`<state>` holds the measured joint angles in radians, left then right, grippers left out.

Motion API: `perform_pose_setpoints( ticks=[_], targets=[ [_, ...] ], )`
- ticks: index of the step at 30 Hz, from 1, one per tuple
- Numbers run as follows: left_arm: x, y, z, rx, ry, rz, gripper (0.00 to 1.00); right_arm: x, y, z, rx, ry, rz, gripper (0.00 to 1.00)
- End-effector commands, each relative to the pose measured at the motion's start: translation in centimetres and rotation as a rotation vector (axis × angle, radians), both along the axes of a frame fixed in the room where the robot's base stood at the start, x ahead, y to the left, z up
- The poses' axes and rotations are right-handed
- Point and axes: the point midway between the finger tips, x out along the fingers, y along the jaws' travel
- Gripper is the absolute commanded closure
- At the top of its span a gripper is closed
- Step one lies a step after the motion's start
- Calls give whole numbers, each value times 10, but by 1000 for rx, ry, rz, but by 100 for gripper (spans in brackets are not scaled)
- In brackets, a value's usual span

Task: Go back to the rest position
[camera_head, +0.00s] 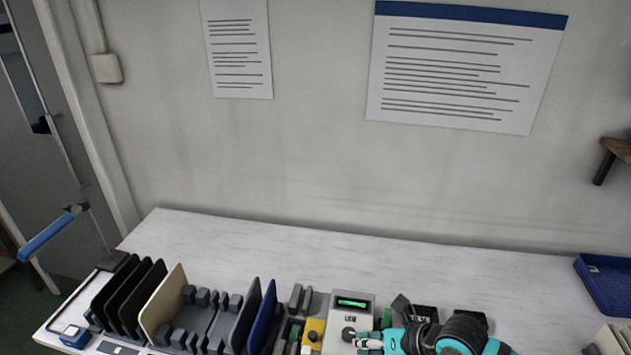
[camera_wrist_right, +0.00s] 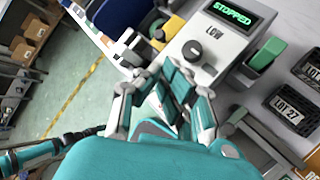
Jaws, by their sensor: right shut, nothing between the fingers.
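My right gripper (camera_head: 368,343) is at the bottom of the head view, by the front of a light grey control box (camera_head: 350,312). In the right wrist view the right gripper (camera_wrist_right: 170,78) is shut and empty, its teal fingers together just in front of the box's dark knob (camera_wrist_right: 192,52). I cannot tell if the fingers touch the box. The box display (camera_wrist_right: 240,14) reads STOPPED in green, and a label under it seems to read LOW. My left gripper does not show in the head view.
A rack of upright black, cream and blue panels (camera_head: 162,302) stands left of the box. A yellow block with a black knob (camera_head: 313,335) is beside the box. Dark LOT trays (camera_wrist_right: 289,103) lie to the right, and a blue crate (camera_head: 606,283) farther right. The table's back (camera_head: 300,243) is clear.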

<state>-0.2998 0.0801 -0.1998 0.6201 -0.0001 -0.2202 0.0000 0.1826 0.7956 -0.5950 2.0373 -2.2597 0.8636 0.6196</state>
Motion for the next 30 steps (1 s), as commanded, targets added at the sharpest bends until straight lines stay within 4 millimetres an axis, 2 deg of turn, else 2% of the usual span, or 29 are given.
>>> perform_pose_setpoints(
  ticks=[2,5,6,8,9,11,12,14,15,17,19,21,22,24,27,30],
  targets=[
    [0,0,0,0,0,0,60,-3,13,7,65,-5,6,100],
    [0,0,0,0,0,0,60,-10,46,35,262,-26,10,100],
    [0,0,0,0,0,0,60,-13,62,54,384,-37,1,100],
    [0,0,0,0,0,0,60,-16,81,92,609,-62,-40,100],
    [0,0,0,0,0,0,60,-14,86,122,777,-80,-93,100],
    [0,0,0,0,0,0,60,-8,79,161,1014,-103,-208,100],
    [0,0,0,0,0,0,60,-3,66,181,1159,-113,-306,100],
    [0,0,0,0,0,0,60,7,37,200,1353,-118,-482,100],
    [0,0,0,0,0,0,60,12,13,203,1466,-112,-620,100],
    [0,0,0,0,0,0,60,17,-25,195,1603,-87,-850,100],
    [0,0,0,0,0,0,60,14,-66,167,1708,-32,-1148,100],
    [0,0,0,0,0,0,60,0,-97,125,1750,59,-1457,100],
    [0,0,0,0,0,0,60,-10,-105,106,1746,105,-1579,100],
    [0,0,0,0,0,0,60,-34,-115,67,1710,219,-1826,100],
    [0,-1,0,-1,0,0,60,-70,-116,25,1616,372,-2081,100],
    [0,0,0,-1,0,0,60,-104,-108,-3,1509,514,-2259,100]
  ],
)
